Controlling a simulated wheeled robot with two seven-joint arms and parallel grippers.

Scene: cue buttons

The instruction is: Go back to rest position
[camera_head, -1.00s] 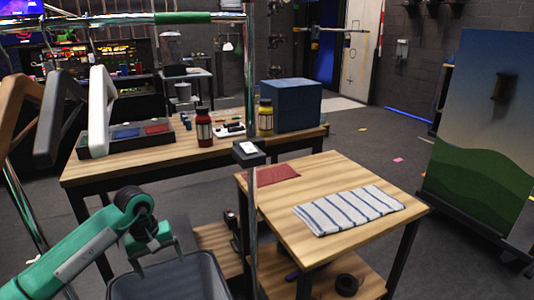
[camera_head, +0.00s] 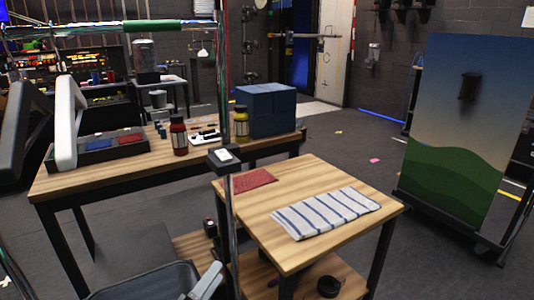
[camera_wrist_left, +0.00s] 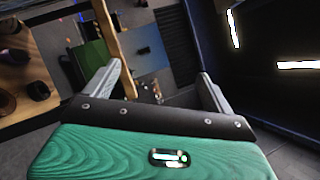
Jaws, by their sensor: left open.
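My left gripper (camera_head: 207,283) shows only as a grey finger at the bottom edge of the head view, in front of the dark bin. In the left wrist view, its two grey fingers (camera_wrist_left: 160,72) stand wide apart with nothing between them. The teal palm fills the bottom of that view. A small dark box with a white top (camera_head: 224,157) sits on a chrome pole left of the small wooden table (camera_head: 300,240). My right gripper is not in view.
The small table holds a striped cloth (camera_head: 327,213) and a red cloth (camera_head: 255,178). The long table (camera_head: 90,183) behind bears a blue box (camera_head: 268,110), bottles and a tray. A dark bin (camera_head: 145,283) stands at bottom left. An easel picture (camera_head: 465,130) stands right, beside open floor.

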